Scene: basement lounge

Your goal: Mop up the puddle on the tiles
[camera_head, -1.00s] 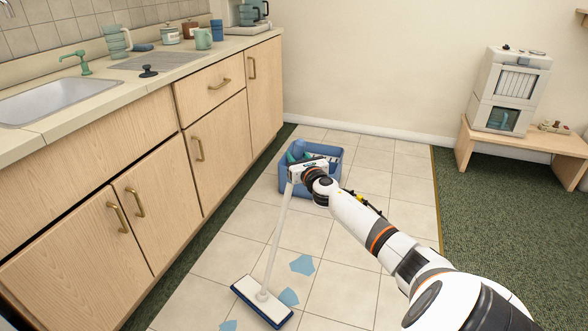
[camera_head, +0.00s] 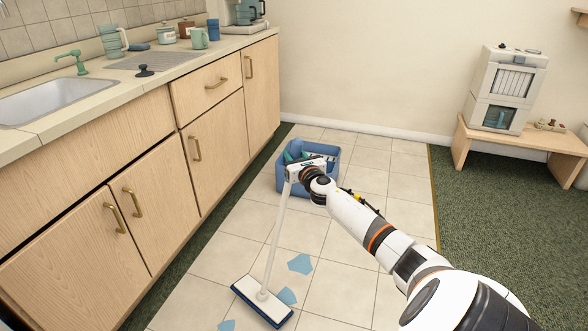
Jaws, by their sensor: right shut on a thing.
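The mop (camera_head: 275,235) has a white handle and a flat white head with a dark blue edge (camera_head: 262,301). My right gripper (camera_head: 291,172) is shut on the top of the handle, which leans slightly. The mop head rests on or just above the pale tiles. The puddle shows as separate light blue patches: one (camera_head: 300,264) beyond the head, one (camera_head: 287,296) partly hidden by the head's right side, and one (camera_head: 227,325) at the bottom edge of the view. My left gripper is out of view.
A blue bin (camera_head: 330,158) with things in it stands on the tiles behind my right gripper. Wooden cabinets (camera_head: 150,190) line the left side. Green carpet (camera_head: 495,225) and a low wooden bench (camera_head: 505,141) lie to the right. Tiles right of the mop are clear.

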